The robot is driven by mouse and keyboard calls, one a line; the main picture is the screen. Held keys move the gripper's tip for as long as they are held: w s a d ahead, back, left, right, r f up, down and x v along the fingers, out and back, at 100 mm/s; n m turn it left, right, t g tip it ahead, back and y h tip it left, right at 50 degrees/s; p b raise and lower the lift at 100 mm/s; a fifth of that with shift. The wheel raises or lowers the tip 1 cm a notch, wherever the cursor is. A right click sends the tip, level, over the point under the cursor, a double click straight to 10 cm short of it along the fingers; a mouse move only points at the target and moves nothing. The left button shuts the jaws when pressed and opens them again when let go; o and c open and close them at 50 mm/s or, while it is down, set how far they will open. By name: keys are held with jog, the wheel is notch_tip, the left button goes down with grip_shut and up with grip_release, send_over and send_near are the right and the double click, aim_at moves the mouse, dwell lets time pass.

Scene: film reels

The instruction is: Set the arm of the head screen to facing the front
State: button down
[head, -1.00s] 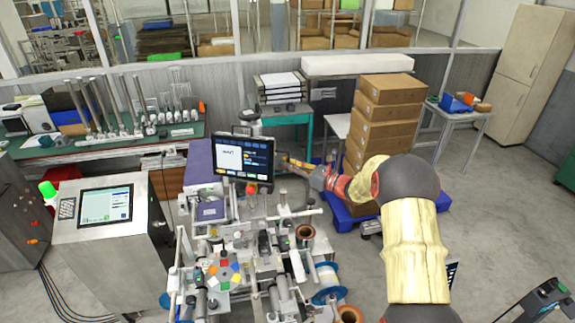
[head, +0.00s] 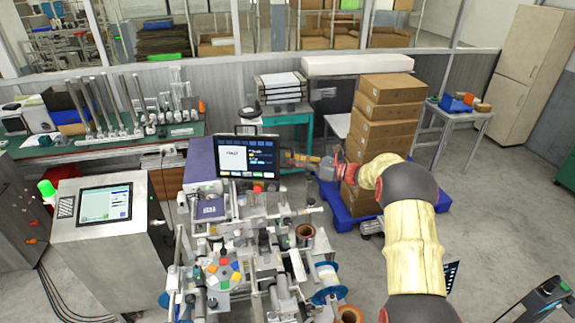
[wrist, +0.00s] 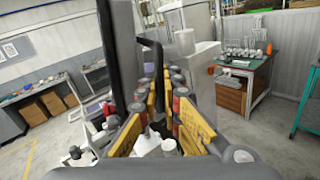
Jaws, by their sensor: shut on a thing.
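The head screen (head: 232,156) is a dark flat panel with a lit display, above the machine in the head view. It faces roughly toward the head camera. My gripper (head: 286,158) is at the screen's right edge. In the wrist view a dark upright panel, apparently the screen seen edge-on (wrist: 123,50), stands left of centre. A black bent bar (wrist: 150,45) beside it runs down between the yellow fingers of my gripper (wrist: 163,85). The fingers are shut on a black part of the screen; which part exactly is hard to tell. The screen's arm is mostly hidden in the head view.
The machine (head: 240,245) with rollers and reels fills the space below the screen. A control cabinet (head: 100,235) with its own display stands left. Stacked cartons (head: 385,105) on a blue pallet (head: 345,218) stand behind my arm. Open floor lies at right.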

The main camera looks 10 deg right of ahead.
jog(key=w+d, duration=0.2)
jog(key=shift+d+r+g, duration=0.15)
jog(key=shift+d+g, duration=0.15)
jog(key=shift+d, duration=0.1)
jog(key=c, duration=2.2)
grip_release()
jog(key=shift+c, duration=0.2)
jog(key=v, duration=1.2)
jog(key=shift+n, duration=0.3)
